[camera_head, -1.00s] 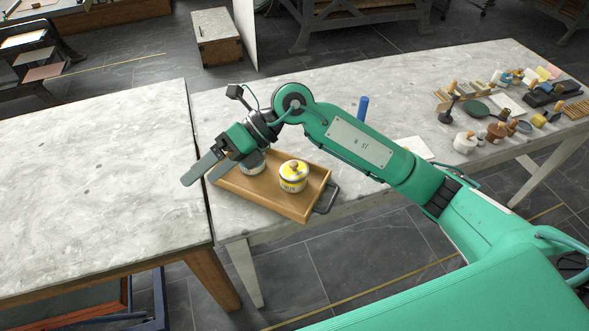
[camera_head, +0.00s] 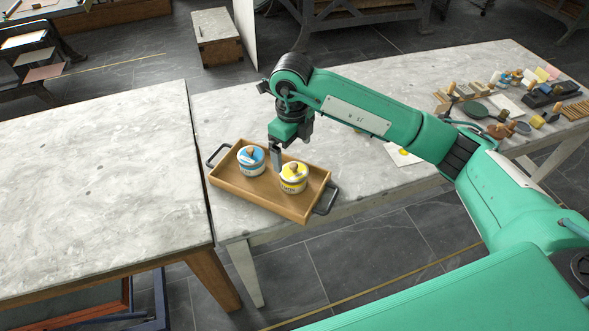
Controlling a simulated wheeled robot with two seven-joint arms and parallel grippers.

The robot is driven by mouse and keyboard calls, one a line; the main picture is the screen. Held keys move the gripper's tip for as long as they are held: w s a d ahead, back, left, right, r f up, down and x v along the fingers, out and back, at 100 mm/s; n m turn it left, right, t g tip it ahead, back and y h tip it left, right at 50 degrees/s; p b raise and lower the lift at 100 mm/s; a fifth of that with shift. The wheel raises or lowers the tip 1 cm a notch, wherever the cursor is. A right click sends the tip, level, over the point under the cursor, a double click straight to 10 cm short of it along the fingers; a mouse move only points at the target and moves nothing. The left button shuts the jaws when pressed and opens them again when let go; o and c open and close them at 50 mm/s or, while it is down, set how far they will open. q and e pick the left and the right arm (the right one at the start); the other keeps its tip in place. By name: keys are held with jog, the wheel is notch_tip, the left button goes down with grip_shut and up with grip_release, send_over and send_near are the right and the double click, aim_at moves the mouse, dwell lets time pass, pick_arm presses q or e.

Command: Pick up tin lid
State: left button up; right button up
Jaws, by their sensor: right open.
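A wooden tray (camera_head: 241,196) with dark handles lies on the grey stone-topped table. In it stand a white tin with a blue lid (camera_head: 246,154) and a white tin with a yellow lid (camera_head: 294,168). Each lid has a brownish knob-like piece on top. My right gripper (camera_head: 277,167) points down between the two tins, in front of the tray's far wall in the picture. It is open and empty, and its grey finger partly overlaps the space beside the yellow lid. Whether it touches either lid I cannot tell. My left gripper is not in view.
A second stone-topped table (camera_head: 95,190) stands at the left, its top clear. Several tools, pots and blocks crowd the right end of the tray's table. A sheet with a yellow spot (camera_head: 404,153) lies behind my right arm.

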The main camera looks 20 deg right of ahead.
aim_at(294, 165)
jog(key=shift+f, duration=1.05)
jog(key=f, duration=0.1)
jog(key=f+p, duration=0.1)
jog(key=f, duration=0.1)
jog(key=shift+w+d+f, duration=0.2)
jog(key=shift+d+f, duration=0.05)
jog(key=shift+f, duration=0.05)
jog(key=shift+f+p, duration=0.3)
jog(key=shift+f, duration=0.3)
jog(key=shift+c, duration=1.1)
jog(key=c, duration=0.8)
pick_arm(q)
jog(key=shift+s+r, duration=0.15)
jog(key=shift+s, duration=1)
pick_arm(e)
jog(key=shift+c, duration=0.5)
